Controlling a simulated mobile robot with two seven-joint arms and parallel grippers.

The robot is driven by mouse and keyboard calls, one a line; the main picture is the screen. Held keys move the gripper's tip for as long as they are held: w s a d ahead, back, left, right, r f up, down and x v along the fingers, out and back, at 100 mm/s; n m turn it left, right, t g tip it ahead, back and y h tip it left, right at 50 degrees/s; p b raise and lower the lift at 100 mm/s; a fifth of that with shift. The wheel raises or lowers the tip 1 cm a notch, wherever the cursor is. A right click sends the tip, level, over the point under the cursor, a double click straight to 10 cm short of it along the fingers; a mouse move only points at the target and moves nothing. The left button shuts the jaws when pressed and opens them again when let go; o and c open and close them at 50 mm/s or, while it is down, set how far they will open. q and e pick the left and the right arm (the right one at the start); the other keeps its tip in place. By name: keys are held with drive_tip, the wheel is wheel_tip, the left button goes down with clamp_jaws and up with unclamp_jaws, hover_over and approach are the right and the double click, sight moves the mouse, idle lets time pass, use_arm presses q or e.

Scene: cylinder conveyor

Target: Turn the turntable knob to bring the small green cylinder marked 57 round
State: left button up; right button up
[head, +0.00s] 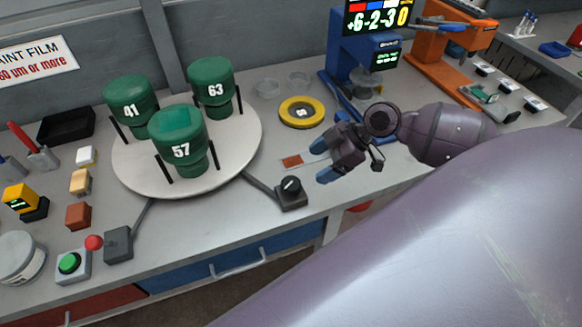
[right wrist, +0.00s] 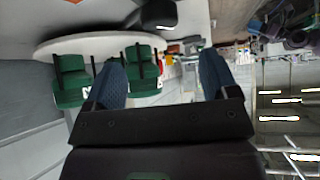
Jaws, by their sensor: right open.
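The green cylinder marked 57 (head: 178,139) stands at the front of the round white turntable (head: 232,158) in the head view. Green cylinders marked 41 (head: 130,100) and 63 (head: 211,82) stand behind it. The black turntable knob (head: 291,188) sits on a small dark box at the right front of the turntable, joined by a cable. My right gripper (head: 323,161) is open and empty, just above and right of the knob, apart from it. In the right wrist view its blue fingers (right wrist: 165,80) are spread, with the turntable (right wrist: 100,40) beyond. My left gripper is not in view.
A yellow ring (head: 302,112) lies behind my right gripper. A blue instrument (head: 365,60) and an orange one (head: 455,50) stand at the back right. A green button box (head: 72,264) and small blocks are at the left. The bench front edge is near the knob.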

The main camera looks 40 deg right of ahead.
sight(292, 183)
drive_tip(key=x, duration=0.9)
drive_tip(key=shift+p, duration=0.3)
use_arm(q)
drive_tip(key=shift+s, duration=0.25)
use_arm(e)
drive_tip(key=shift+w+a+f, duration=0.15)
drive_tip(key=shift+a+f, duration=0.2)
drive_tip(key=shift+a, duration=0.05)
drive_tip(key=shift+c, duration=0.3)
